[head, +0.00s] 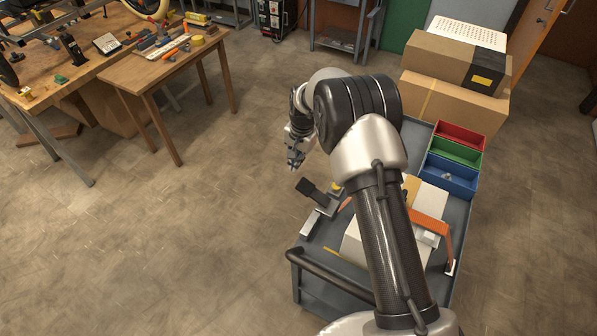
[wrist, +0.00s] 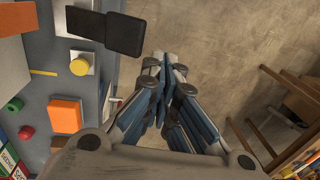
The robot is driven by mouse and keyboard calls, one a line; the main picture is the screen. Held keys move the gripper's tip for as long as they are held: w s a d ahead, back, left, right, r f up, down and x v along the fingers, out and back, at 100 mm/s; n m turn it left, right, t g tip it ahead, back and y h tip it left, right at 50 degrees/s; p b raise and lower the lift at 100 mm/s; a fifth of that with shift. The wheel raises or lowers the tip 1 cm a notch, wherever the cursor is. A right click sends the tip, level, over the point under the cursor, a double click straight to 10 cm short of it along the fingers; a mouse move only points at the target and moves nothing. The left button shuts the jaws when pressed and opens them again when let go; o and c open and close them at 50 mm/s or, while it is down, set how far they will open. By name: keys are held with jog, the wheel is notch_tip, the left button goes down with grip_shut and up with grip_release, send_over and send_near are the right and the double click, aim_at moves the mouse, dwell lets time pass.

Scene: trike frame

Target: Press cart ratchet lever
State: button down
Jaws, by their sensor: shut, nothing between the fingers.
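A lever with a black rectangular pad (head: 307,188) stands at the left edge of the grey cart (head: 418,131) in the head view, beside a pale metal bracket (head: 319,217). In the wrist view the black pad (wrist: 125,34) projects past the edge of the cart at the upper left. My gripper (head: 294,163) points down just beyond the pad in the head view. In the wrist view my gripper (wrist: 166,64) has its fingers together and empty, to the right of and below the pad. No contact with the pad shows.
The cart carries red (head: 459,135), green (head: 455,153) and blue (head: 449,177) bins and an orange part (head: 431,223). Cardboard boxes (head: 447,105) stand behind. A wooden table (head: 150,78) with tools is at the upper left. The floor between is clear.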

jog(key=shift+w+a+r, duration=0.1)
jog(key=shift+a+r, duration=0.1)
jog(key=shift+r, duration=0.4)
jog(key=shift+a+r, duration=0.15)
jog(key=shift+r, duration=0.45)
dwell(0.5)
jog(key=s+d+r+n+t+b, duration=0.1)
jog(key=s+d+r, duration=0.2)
jog(key=s+r, duration=0.35)
jog(key=s+d+r+n, duration=0.1)
jog(key=s+d+r, duration=0.2)
jog(key=r, duration=0.6)
jog(key=s+d+r+n+t+b, duration=0.1)
jog(key=s+d+r, duration=0.25)
jog(key=r, duration=0.35)
jog(key=s+d+n+t+b, duration=0.1)
jog(key=s+d, duration=0.2)
jog(key=s, duration=1)
jog(key=s+d+n+h+b, duration=0.1)
jog(key=s+d, duration=0.2)
jog(key=s, duration=0.9)
jog(key=shift+s+d+r+n+t, duration=0.2)
jog(key=shift+s+r+n+t, duration=0.2)
